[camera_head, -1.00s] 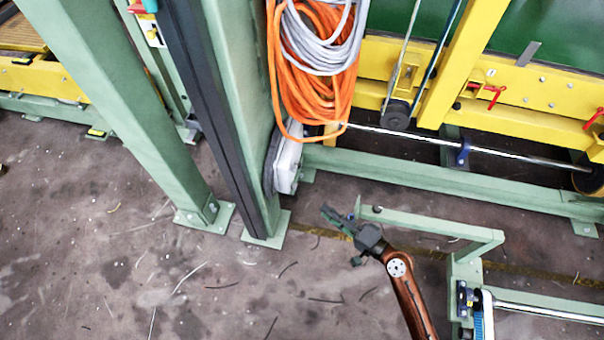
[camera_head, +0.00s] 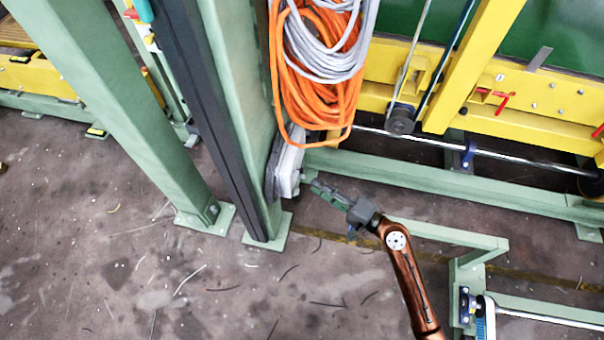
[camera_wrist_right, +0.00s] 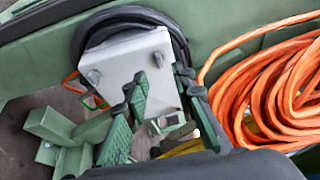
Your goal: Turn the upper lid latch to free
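A pale grey box (camera_head: 289,170) with a lid is mounted low on the green post. In the right wrist view its lid (camera_wrist_right: 125,58) faces me and carries two small grey knob-like latches. The one nearer the orange cable, which I take as the upper lid latch (camera_wrist_right: 158,60), lies just beyond my fingertips. The other latch (camera_wrist_right: 94,76) is further left. My right gripper (camera_head: 315,186) is in front of the box; in the wrist view its fingers (camera_wrist_right: 162,82) are apart with nothing between them. I cannot tell whether it touches the lid. My left gripper is not in view.
Coils of orange cable (camera_head: 314,95) and grey cable (camera_head: 325,45) hang above the box. A black cable (camera_wrist_right: 130,15) loops around it. A green frame (camera_head: 440,232) stands beside my right arm. Green posts (camera_head: 130,120) stand left; open floor lies in front.

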